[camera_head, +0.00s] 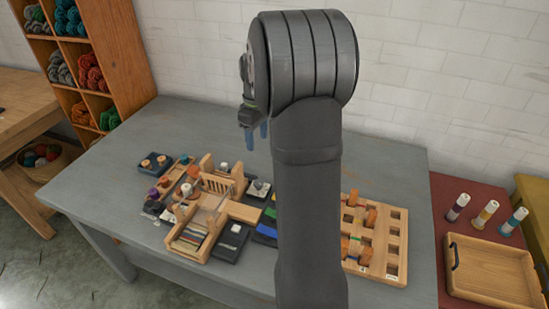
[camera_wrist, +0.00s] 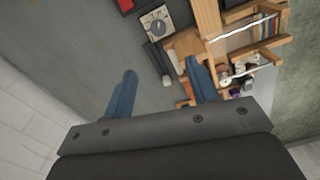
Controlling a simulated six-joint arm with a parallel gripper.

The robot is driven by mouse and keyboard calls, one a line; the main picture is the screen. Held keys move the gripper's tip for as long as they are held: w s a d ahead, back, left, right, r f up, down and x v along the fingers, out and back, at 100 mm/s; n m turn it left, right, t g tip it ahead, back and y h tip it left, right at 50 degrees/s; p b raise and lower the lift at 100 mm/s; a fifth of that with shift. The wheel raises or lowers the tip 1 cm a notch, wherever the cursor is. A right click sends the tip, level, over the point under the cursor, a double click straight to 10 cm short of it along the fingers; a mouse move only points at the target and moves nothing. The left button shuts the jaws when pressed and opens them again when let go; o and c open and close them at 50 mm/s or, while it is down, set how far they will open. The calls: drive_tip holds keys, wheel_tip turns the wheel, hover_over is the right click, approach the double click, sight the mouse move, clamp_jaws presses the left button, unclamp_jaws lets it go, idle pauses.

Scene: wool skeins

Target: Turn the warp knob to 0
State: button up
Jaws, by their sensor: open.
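A dial knob (camera_wrist: 158,26) sits on a pale square plate with marks around it, in the upper middle of the wrist view. I take it to be the warp knob, but its lettering and setting are too small to read. In the head view the plate with its small knob (camera_head: 258,187) lies just right of the wooden loom (camera_head: 216,190). My gripper (camera_head: 252,134) hangs above the back of the grey table. In the wrist view its two blue fingers (camera_wrist: 161,66) are apart with nothing between them, and the knob lies beyond their tips.
A dark box with a white top piece (camera_head: 235,229) stands before the loom. A wooden rack (camera_head: 393,238) stands right of my arm, which hides part of the table. The back of the grey table (camera_head: 185,120) is clear.

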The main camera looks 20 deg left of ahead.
sight(259, 182)
drive_tip(key=w+d+f+m+g+y, duration=0.1)
drive_tip(key=w+d+m+y, duration=0.15)
drive_tip(key=m, duration=1.05)
drive_tip(key=w+d+f+m+g+y, duration=0.1)
drive_tip(key=w+d+m+g, duration=0.15)
drive_tip(key=m, duration=1.05)
drive_tip(key=shift+t, duration=0.55)
drive_tip(key=x, duration=1.7)
drive_tip(key=shift+s+d+f, duration=0.25)
drive_tip(key=shift+d+f, duration=0.05)
drive_tip(key=shift+c, duration=0.2)
drive_tip(key=c, duration=0.9)
